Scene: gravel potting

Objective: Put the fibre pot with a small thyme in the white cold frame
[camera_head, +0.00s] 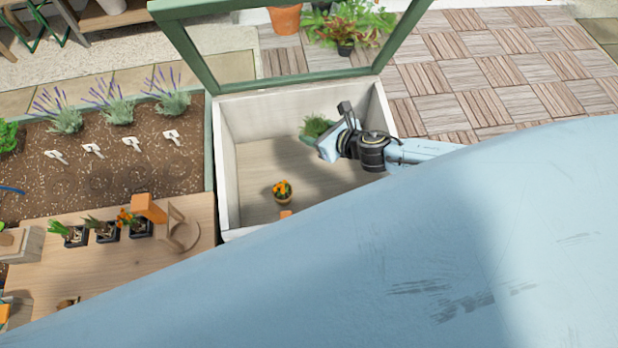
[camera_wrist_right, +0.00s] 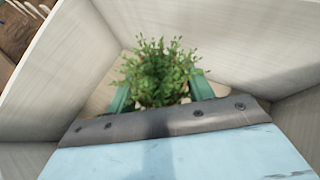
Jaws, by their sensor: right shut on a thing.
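The white cold frame (camera_head: 227,170) is an open-topped box with its green-framed glass lid (camera_head: 185,60) raised. My right gripper (camera_head: 322,138) is inside the box area, towards its back right. It is shut on the pot of a small bushy green plant, the thyme (camera_head: 314,126). In the right wrist view the thyme (camera_wrist_right: 160,68) stands between the two green fingers of my right gripper (camera_wrist_right: 160,95), with pale box walls around it. The pot itself is mostly hidden by leaves and gripper. I cannot tell whether it touches the floor. My left gripper is not in view.
A small pot with orange flowers (camera_head: 282,192) stands on the cold frame's floor, front left of my gripper. A wooden table (camera_head: 100,270) with several small black pots lies to the left, below a lavender bed (camera_head: 110,165). Floor between the pots is clear.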

